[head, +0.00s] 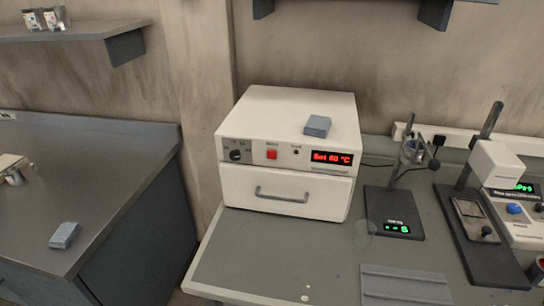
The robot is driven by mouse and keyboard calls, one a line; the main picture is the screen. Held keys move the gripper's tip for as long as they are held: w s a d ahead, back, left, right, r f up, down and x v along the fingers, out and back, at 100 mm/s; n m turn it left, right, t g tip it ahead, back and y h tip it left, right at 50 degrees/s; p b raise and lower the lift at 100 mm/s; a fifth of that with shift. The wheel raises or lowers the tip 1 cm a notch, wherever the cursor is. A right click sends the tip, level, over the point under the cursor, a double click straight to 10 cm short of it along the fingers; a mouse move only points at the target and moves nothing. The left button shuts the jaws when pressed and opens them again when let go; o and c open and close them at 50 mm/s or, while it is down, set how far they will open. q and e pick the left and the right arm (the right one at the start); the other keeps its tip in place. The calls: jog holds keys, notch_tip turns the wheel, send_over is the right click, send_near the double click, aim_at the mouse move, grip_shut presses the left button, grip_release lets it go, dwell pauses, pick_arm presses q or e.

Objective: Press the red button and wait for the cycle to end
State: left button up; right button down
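The red button (271,154) is on the front panel of a white boxy oven (284,197) standing on the grey bench. A red-lit display (332,158) to the right reads what looks like "Set 60 °C". The drawer front with its grey handle (282,194) is shut. Neither of my grippers is in the head view, and nothing touches the button.
A blue-grey block (317,126) lies on top of the oven. Right of it stand a small stand with a green display (396,227) and another instrument (497,165). The bench (265,262) before the oven is mostly clear. A second counter (90,150) is at left, with another block (64,235).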

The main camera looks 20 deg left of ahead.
pick_arm(q)
jog(key=shift+c, duration=0.5)
grip_shut()
jog(key=shift+a, duration=0.1)
dwell(0.8)
